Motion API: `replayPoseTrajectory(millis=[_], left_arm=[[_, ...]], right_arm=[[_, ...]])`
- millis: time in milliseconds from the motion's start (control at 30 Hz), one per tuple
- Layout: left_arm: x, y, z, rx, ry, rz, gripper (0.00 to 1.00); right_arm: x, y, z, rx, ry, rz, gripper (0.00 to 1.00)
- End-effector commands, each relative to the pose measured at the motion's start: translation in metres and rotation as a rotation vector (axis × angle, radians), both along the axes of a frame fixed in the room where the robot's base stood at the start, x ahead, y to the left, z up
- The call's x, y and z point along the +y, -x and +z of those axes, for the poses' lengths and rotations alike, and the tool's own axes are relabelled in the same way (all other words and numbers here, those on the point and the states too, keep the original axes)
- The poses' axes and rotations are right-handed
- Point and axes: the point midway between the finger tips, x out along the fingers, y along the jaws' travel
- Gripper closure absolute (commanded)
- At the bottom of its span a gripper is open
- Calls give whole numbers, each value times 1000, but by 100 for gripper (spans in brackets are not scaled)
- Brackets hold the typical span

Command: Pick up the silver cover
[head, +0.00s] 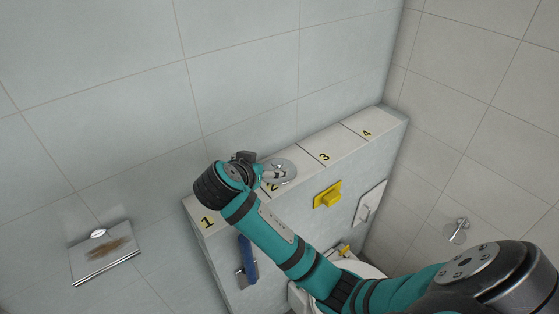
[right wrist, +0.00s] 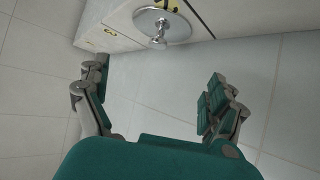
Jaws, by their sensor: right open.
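The silver cover (head: 284,176) is a round shiny disc with a knob, lying on the white ledge (head: 306,147) around the section marked 2. In the right wrist view the cover (right wrist: 167,27) shows at the top, its knob pointing toward the camera. My right gripper (head: 262,165) is just left of the cover in the head view and partly hides its left side and the number 2. In the right wrist view the right gripper (right wrist: 155,85) is open and empty, its fingers wide apart, with the cover beyond the fingertips. My left gripper is not in view.
The ledge has sections marked 1, 3 and 4 with clear tops. A yellow holder (head: 328,195), a white plate with a silver handle (head: 368,204) and a blue tool (head: 247,262) are on its front. A silver shelf (head: 104,253) is on the left wall. A toilet (head: 360,268) stands below.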

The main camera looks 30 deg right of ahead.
Motion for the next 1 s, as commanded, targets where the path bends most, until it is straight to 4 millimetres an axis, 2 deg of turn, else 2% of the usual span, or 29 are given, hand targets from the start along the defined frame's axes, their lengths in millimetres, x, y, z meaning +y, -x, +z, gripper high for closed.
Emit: replayPoseTrajectory(millis=[33,233,533,767,1000], left_arm=[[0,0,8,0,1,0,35],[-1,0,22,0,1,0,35],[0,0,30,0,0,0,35],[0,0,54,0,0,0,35],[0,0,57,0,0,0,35]], right_arm=[[-10,-6,-3,6,6,-2,6],[-36,-26,-26,5,4,-3,6],[-50,-40,-41,1,0,1,6],[-67,-58,-55,5,3,-1,6],[-79,-68,-70,1,0,-1,6]])
